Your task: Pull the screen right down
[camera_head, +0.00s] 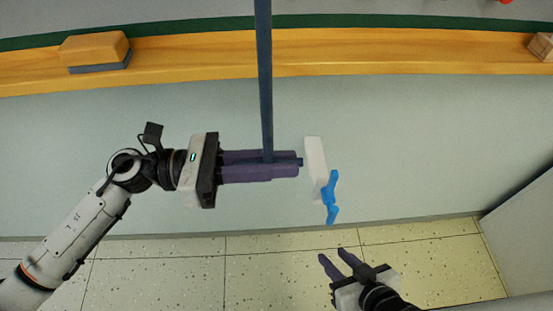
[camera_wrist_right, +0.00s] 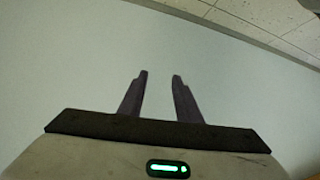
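A dark blue pull bar (camera_head: 265,80) comes down from the top edge of the head view. Its lower end lies between the fingers of my left gripper (camera_head: 298,162). The two purple fingers are close together with a small blue tip showing between their ends, so the gripper looks shut on the bar. The screen's own surface cannot be made out. My right gripper (camera_head: 331,252) is low in the head view, apart from the bar. It is open and empty, as the right wrist view also shows (camera_wrist_right: 161,73).
A white and blue hook-like fixture (camera_head: 316,165) is on the pale wall, just right of my left fingertips. A wooden ledge (camera_head: 400,52) runs under the green-edged board and bears an eraser (camera_head: 95,47) and a wooden block (camera_head: 541,46). A grey panel (camera_head: 520,230) stands at right.

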